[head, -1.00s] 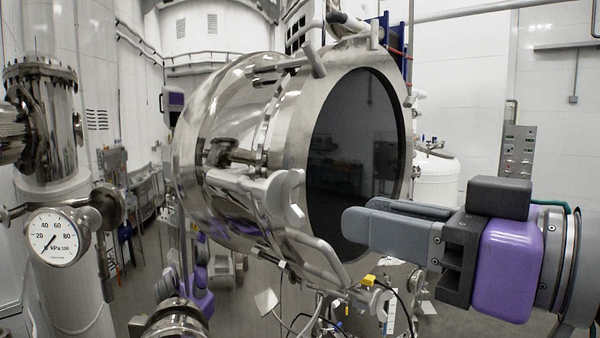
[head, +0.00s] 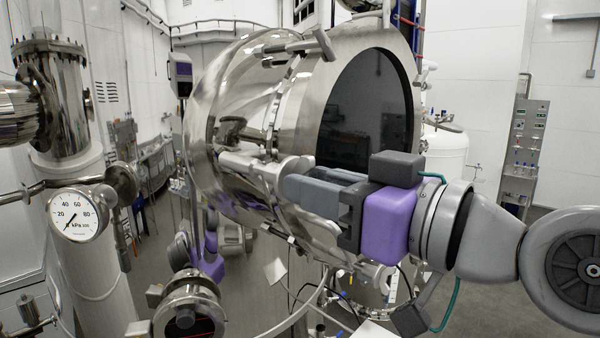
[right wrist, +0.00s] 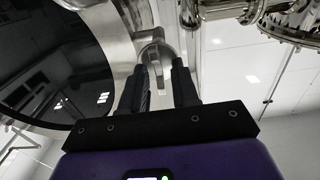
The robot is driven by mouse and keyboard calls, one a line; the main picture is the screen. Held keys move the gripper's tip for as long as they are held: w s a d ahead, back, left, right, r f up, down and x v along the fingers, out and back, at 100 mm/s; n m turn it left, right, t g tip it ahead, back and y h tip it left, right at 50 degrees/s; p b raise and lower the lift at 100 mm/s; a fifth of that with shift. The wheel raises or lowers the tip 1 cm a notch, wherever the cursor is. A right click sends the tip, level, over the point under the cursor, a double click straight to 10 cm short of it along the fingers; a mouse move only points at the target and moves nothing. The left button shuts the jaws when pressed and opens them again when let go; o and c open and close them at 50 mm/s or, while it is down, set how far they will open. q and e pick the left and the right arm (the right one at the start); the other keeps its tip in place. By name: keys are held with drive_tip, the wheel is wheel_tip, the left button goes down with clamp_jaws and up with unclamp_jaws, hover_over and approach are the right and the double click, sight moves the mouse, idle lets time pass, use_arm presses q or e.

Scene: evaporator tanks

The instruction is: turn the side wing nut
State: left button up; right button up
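The side wing nut (head: 262,163) is a metal piece on the near side of the big steel tank's door rim, left of the dark round window. It also shows in the right wrist view (right wrist: 155,52), ahead of and between the fingertips. My right gripper (head: 295,182), grey with a purple body, points left at it. In the right wrist view my right gripper (right wrist: 160,70) has its two dark fingers apart, with the nut's lobe near the tips. I cannot tell whether they touch it. The fingers hide part of the clamp in the head view. My left gripper is not in view.
The steel tank (head: 235,85) with its dark round window (head: 360,110) fills the middle. A pressure gauge (head: 78,214) and a flanged column (head: 60,95) stand at the left. A flanged port (head: 188,305) is low in front. Cables hang below the tank.

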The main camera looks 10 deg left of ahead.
drive_tip(key=shift+w+f, duration=0.1)
drive_tip(key=shift+w, duration=0.2)
drive_tip(key=shift+s, duration=0.25)
drive_tip(key=c, duration=0.4)
clamp_jaws()
drive_tip(key=shift+n+b, duration=0.45)
drive_tip(key=shift+n, duration=0.75)
